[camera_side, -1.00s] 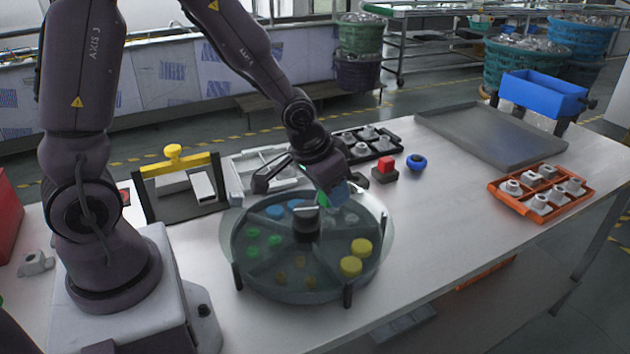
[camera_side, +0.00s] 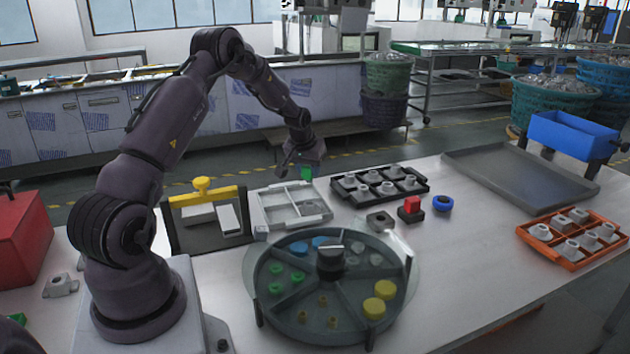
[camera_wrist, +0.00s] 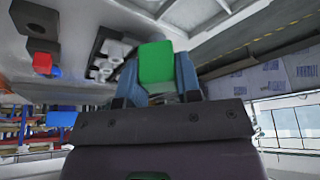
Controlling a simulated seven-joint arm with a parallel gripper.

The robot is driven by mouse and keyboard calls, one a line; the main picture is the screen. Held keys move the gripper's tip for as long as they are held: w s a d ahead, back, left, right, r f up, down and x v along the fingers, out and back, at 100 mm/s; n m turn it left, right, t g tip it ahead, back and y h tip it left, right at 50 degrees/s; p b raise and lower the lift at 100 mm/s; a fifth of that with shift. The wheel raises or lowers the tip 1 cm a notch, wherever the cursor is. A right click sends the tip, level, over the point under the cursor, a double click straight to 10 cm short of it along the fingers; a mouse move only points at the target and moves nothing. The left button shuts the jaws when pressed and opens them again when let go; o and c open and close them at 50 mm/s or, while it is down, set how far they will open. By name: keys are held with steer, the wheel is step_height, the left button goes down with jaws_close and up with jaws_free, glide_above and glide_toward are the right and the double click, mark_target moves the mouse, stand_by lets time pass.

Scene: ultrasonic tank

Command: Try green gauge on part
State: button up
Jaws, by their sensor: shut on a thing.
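My gripper (camera_side: 304,158) is shut on the green gauge (camera_side: 306,173) and holds it raised behind the white divided tray. In the wrist view the green gauge (camera_wrist: 157,62) is a plain block between my two fingers (camera_wrist: 157,85). A grey part (camera_side: 380,220) with a dark hole lies on the table in front of the black tray, apart from my gripper. Several similar grey parts stand in the black tray (camera_side: 349,199). Whether the grey part is the one to be gauged I cannot tell.
A round divided tank (camera_side: 262,302) under a clear cover holds green, blue, brass and yellow pieces. Table right of the tank is clear.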

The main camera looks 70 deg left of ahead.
mark_target(308, 181)
steer(key=shift+f, duration=3)
steer(key=shift+d+f, duration=0.1)
steer(key=shift+f, duration=1.15)
step_height(308, 181, up, 21)
steer(key=w+d+m+t+h, duration=0.15)
steer(key=d+m, duration=0.35)
steer(key=d, duration=1.9)
steer(key=s+d+m+h, duration=0.2)
steer(key=s+d+m, duration=0.3)
steer(key=d, duration=0.9)
steer(key=shift+n, duration=0.5)
steer(key=shift+s+f, duration=0.2)
steer(key=shift+f, duration=0.75)
steer(key=shift+s+f, duration=0.25)
steer(key=shift+f, duration=0.65)
steer(key=shift+s+f, duration=0.2)
steer(key=shift+f, duration=0.75)
steer(key=shift+f, duration=0.1)
